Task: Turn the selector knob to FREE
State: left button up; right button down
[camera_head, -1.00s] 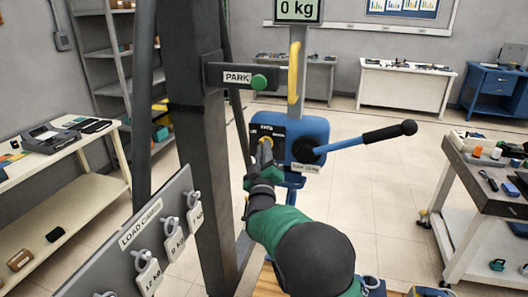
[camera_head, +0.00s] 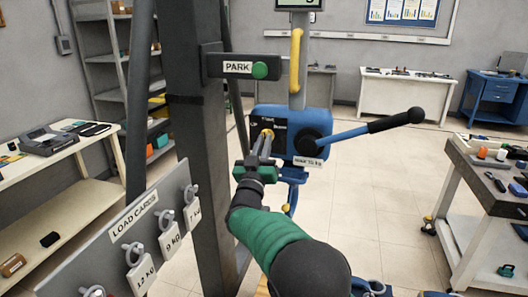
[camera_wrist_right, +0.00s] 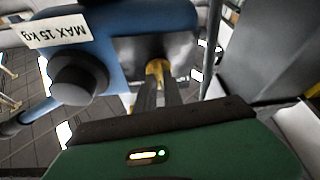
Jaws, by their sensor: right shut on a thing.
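The selector knob (camera_head: 267,133) is small and yellow. It sits on a dark label plate (camera_head: 279,123) at the left of a blue housing (camera_head: 320,120). The plate's lettering is too small to read surely. My right gripper (camera_head: 264,147) reaches it from below, its two fingers closed around the knob. The right wrist view shows the yellow knob (camera_wrist_right: 157,68) between the fingertips (camera_wrist_right: 158,84). The fingers hide part of it, so its pointing direction is unclear. My left gripper is not in view.
A blue lever with a black grip (camera_head: 393,121) sticks out right from the housing. A dark column (camera_head: 195,130) stands close left, beside a load cards board (camera_head: 150,235).

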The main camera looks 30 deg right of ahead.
jog(key=shift+w+a+f+m+g+h+b, duration=0.1)
jog(key=shift+f+m+g+h+b, duration=0.15)
jog(key=shift+m, duration=0.35)
jog(key=shift+f+m+g+h+b, duration=0.15)
jog(key=shift+m+g, duration=0.1)
jog(key=shift+m, duration=0.35)
jog(key=c, duration=1.5)
grip_release()
jog(key=shift+o, duration=0.2)
jog(key=shift+r, duration=0.15)
jog(key=shift+r, duration=0.1)
jog(key=b+v, duration=0.1)
jog(key=v, duration=1.6)
